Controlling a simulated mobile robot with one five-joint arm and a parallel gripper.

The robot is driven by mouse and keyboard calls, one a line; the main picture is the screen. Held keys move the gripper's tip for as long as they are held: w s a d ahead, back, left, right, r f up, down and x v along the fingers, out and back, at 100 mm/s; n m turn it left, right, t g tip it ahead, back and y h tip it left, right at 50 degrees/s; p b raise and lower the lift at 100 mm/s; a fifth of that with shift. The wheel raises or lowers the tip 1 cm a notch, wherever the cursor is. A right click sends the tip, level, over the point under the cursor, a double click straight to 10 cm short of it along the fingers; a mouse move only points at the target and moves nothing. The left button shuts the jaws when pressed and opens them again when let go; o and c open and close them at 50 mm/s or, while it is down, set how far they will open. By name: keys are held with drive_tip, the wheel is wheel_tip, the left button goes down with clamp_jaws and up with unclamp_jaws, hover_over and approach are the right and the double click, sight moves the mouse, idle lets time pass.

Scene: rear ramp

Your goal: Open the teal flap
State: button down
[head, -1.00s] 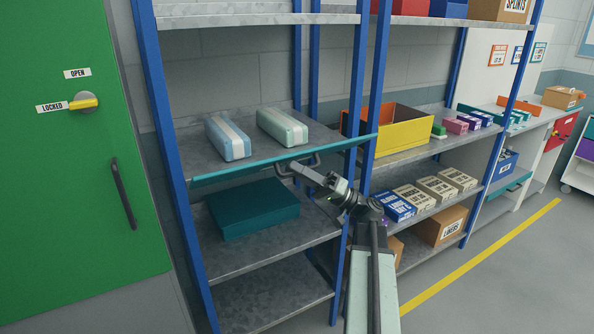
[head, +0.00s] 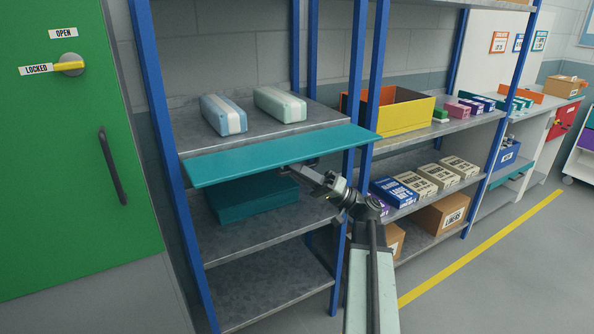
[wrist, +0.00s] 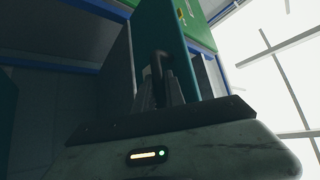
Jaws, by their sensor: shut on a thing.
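The teal flap (head: 280,156) is a long panel across the front of the left shelf bay, below the middle shelf. It is tilted, with its broad outer face turned upward in the head view. My gripper (head: 290,168) is under the flap's front edge towards its right end, and the flap partly hides the fingertips. In the wrist view my gripper (wrist: 161,92) is shut on the dark handle (wrist: 158,66), with the teal flap (wrist: 165,25) rising behind it.
A dark teal box (head: 250,197) sits on the shelf below the flap. Two wrapped packs (head: 224,115) lie on the shelf above. Blue uprights (head: 355,130) stand on both sides of the bay. A green door (head: 50,180) is at the left.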

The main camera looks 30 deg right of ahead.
idle(0.4)
drive_tip(key=c, duration=1.7)
unclamp_jaws()
drive_tip(key=shift+a, duration=0.1)
drive_tip(key=shift+f, duration=0.15)
drive_tip(key=b+v, duration=0.4)
drive_tip(key=v, duration=0.3)
drive_tip(key=shift+s+d+f, duration=0.2)
drive_tip(key=shift+d, duration=0.1)
